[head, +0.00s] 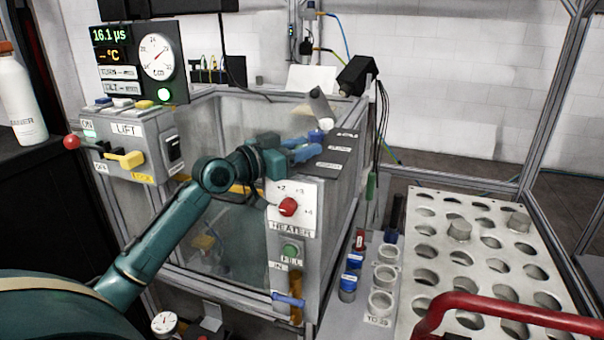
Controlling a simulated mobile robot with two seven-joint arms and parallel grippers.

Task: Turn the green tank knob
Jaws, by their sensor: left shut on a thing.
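The green knob (291,250) sits on the tank's front panel above the label FILL, below the red HEATER knob (288,206). Nothing touches the green knob. My left gripper (314,146) is above and behind it, at the tank's upper rim, with its blue fingers pointing right. It is shut on a small blue-and-white piece (326,125) beneath a tilted grey cylinder (320,102); the contact is partly hidden. My left arm crosses in front of the clear tank (235,245). My right gripper is not in view.
A LIFT box (128,128) with red and yellow levers stands at the left. A blue lever (288,299) is below the green knob. Blue-capped jars (348,285) and a perforated rack (408,330) stand at the right. A red bar (455,300) crosses the lower right.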

